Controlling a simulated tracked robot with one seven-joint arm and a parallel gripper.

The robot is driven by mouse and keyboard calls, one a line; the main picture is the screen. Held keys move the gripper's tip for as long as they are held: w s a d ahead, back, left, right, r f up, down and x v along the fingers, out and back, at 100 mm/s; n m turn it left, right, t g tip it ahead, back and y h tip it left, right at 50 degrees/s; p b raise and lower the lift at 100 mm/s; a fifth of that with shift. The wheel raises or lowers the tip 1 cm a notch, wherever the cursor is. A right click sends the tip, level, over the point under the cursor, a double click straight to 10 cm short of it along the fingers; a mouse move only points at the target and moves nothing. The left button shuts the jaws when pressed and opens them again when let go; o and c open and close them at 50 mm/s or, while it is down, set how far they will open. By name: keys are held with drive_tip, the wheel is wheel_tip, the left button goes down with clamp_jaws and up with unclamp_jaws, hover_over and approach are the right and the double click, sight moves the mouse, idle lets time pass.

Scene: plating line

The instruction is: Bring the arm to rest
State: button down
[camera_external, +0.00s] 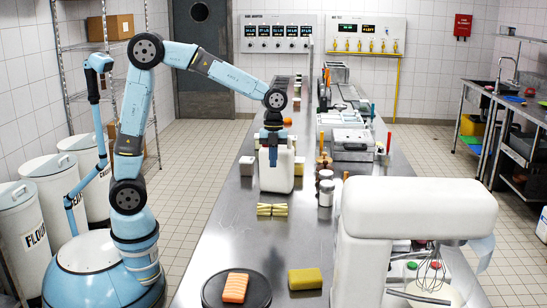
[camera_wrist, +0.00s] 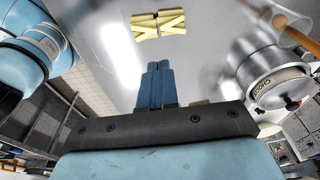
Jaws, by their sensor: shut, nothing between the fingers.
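My arm reaches over the steel counter (camera_external: 225,225) from the left, with its elbow high and its wrist pointing down. My gripper (camera_external: 273,150) is above the counter, in front of a white jug-like container (camera_external: 277,178) in the external view; I cannot tell whether they touch. In the wrist view the two blue fingers of my gripper (camera_wrist: 158,75) are together with nothing between them. Pale yellow blocks (camera_external: 272,210) lie on the counter nearer the camera; they also show at the top of the wrist view (camera_wrist: 158,25).
A black round plate (camera_external: 212,290) with an orange piece (camera_external: 235,287) and a yellow sponge-like block (camera_external: 305,278) are at the near end. A white mixer (camera_external: 415,210) stands at the near right. Jars (camera_external: 326,192) and machines line the counter's right side. White bins (camera_external: 33,215) stand at left.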

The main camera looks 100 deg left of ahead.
drive_tip(key=s+d+r+n+t+y, duration=0.1)
drive_tip(key=s+d+r+n, duration=0.25)
drive_tip(key=s, duration=0.25)
drive_tip(key=s+d+r+n+t+y, duration=0.1)
drive_tip(key=s+d+r+n, duration=0.25)
drive_tip(key=s, duration=0.35)
drive_tip(key=s+d+n+t, duration=0.2)
drive_tip(key=s+n, duration=0.8)
drive_tip(key=s, duration=0.5)
drive_tip(key=shift+s+d+r+n+t, duration=0.2)
drive_tip(key=shift+n+t, duration=0.1)
drive_tip(key=shift+t, duration=0.5)
idle(4.1)
